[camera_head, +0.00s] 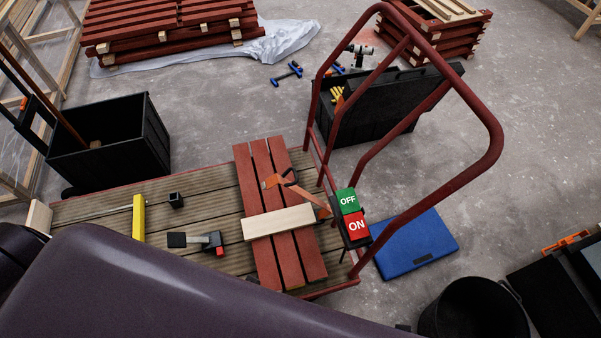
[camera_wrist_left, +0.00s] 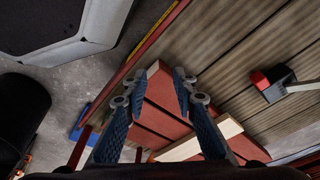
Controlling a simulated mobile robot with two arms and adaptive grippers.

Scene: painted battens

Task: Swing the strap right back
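An orange strap (camera_head: 307,194) runs slantwise over the red battens (camera_head: 265,249) on the cart deck, from an orange piece with a black loop near their far end to the cart's handle side. It is slim and partly hard to make out. A pale batten (camera_head: 278,222) lies across the red ones, close to the strap. In the left wrist view my left gripper (camera_wrist_left: 162,78) is open, its two blue-padded fingers apart, with red battens (camera_wrist_left: 158,122) and the pale batten (camera_wrist_left: 203,140) beyond it. I cannot make out the strap there. My right gripper is in neither view.
The wooden cart deck (camera_head: 100,203) holds a yellow tool (camera_head: 138,217) and a red-and-black tool (camera_head: 214,241). Its red tube handle (camera_head: 491,130) rises at right with a green OFF and red ON sign (camera_head: 352,214). A black crate (camera_head: 110,157) and a blue case (camera_head: 415,245) stand nearby.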

